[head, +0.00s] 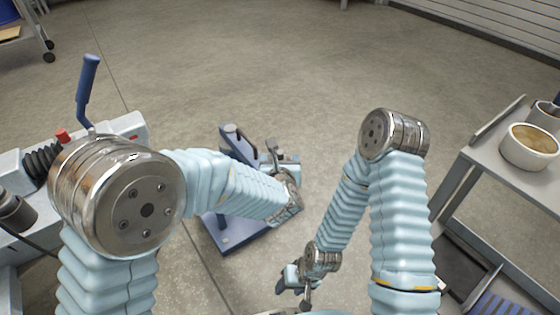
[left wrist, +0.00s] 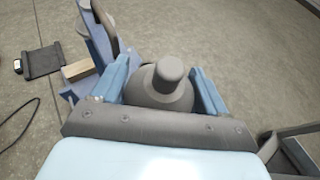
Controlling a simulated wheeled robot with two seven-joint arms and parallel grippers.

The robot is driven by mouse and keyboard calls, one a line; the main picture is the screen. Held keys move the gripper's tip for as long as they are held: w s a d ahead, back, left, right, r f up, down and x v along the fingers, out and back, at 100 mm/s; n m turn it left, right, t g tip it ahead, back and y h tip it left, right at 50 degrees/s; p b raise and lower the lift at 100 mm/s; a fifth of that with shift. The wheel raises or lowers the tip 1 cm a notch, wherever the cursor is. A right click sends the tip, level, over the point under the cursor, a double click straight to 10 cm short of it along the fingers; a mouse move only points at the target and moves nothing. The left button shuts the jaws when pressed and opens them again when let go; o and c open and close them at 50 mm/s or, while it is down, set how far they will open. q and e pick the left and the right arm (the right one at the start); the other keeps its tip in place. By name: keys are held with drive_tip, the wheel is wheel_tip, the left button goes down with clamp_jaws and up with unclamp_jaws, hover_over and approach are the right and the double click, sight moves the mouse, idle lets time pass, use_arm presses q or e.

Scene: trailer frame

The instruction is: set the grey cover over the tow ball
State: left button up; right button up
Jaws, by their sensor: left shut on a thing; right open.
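The grey cover (left wrist: 168,84), a dome with a rounded knob, sits between the two blue fingers of my left gripper in the left wrist view. My left gripper (head: 281,161) is shut on it and shows small in the head view, beside the blue stand (head: 232,231). That stand also shows in the left wrist view (left wrist: 97,42), behind and left of the cover. I cannot make out the tow ball; the cover or my arm may hide it. I cannot tell whether the cover touches anything below. My right gripper (head: 293,281) is open, low in the head view, and appears empty.
A grey cart (head: 497,160) with a tan-filled bowl (head: 529,146) stands at the right. A grey machine with a blue lever (head: 87,90) stands at the left.

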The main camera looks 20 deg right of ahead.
use_arm(q)
drive_tip(key=o, duration=1.1)
drive_tip(key=shift+c, duration=0.2)
drive_tip(key=v, duration=1.3)
drive_tip(key=shift+s+r, duration=0.25)
drive_tip(key=shift+s, duration=0.05)
drive_tip(key=w+a+f+m+g+p, duration=0.2)
drive_tip(key=a+f+m+g+p, duration=0.1)
drive_tip(key=a+f+m, duration=0.4)
drive_tip(key=w+a+f+m+g+p, duration=0.2)
drive_tip(key=a+f+m+p, duration=0.2)
drive_tip(key=a+f+m, duration=0.4)
drive_tip(key=s+a+f+m+g+p, duration=0.2)
drive_tip(key=s+a+f+m+g, duration=0.1)
drive_tip(key=s+m, duration=0.3)
drive_tip(key=s+a+f+m+g+p, duration=0.2)
drive_tip(key=s+a+f+m+g, duration=0.2)
drive_tip(key=m, duration=0.6)
drive_tip(key=s+a+f, duration=0.1)
drive_tip(key=s+f, duration=0.1)
drive_tip(key=s, duration=0.1)
drive_tip(key=shift+s+a, duration=0.3)
drive_tip(key=shift+a, duration=0.05)
